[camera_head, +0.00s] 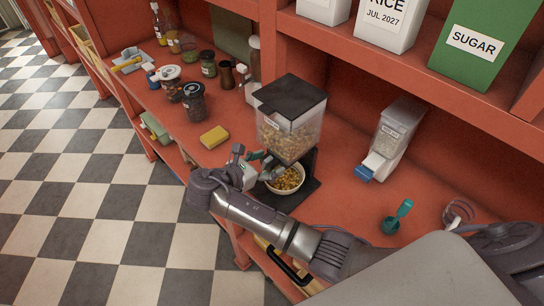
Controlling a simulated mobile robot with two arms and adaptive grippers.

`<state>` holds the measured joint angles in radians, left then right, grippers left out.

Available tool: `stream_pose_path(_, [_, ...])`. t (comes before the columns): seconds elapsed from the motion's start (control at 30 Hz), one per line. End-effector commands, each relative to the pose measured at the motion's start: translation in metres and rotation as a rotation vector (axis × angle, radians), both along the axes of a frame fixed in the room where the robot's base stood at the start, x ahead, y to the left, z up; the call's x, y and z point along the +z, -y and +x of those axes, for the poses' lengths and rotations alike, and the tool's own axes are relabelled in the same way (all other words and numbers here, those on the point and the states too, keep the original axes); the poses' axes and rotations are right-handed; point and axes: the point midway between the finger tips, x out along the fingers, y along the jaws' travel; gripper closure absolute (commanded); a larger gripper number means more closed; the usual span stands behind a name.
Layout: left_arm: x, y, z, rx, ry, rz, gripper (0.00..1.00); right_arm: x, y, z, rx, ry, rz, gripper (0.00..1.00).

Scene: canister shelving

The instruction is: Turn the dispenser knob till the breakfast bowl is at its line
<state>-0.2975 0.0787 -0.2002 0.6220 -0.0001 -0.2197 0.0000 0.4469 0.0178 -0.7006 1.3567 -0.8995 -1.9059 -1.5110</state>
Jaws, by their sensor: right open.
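The dispenser (290,128) stands on the red counter, with a dark lid and a clear hopper partly filled with cereal. The breakfast bowl (288,183) sits under it on a dark base and has yellowish cereal in it. Its fill line cannot be made out. My right gripper (262,166) is open at the left front of the dispenser, just below the hopper and beside the bowl. The knob is not clearly visible; the gripper covers that area, and contact cannot be told. My left gripper is out of view.
A yellow sponge (214,137) and several jars, including a dark-lidded one (194,103), stand to the left. A shelf with canisters (472,42) overhangs behind.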

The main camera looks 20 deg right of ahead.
Motion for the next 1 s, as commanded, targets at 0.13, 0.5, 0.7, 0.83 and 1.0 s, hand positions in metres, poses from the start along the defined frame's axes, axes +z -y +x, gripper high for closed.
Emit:
stream_pose_path(0.13, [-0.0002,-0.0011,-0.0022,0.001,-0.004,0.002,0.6,-0.0001,-0.0006,-0.0004,0.0,0.0,0.0,0.29])
stream_pose_path(0.5, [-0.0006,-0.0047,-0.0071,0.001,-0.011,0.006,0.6,-0.0002,0.0,-0.0002,0.0,0.0,0.0,0.75])
stream_pose_path(0.7, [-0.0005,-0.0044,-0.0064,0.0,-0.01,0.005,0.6,-0.0006,0.0004,-0.0005,-0.001,0.031,0.01,0.89])
stream_pose_path(0.83, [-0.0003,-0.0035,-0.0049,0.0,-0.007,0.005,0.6,-0.0011,0.0005,-0.0006,0.0,0.173,0.063,0.89])
stream_pose_path(1.0, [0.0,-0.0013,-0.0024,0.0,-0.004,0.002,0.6,-0.0005,0.0004,0.0005,-0.002,0.356,0.128,0.89])
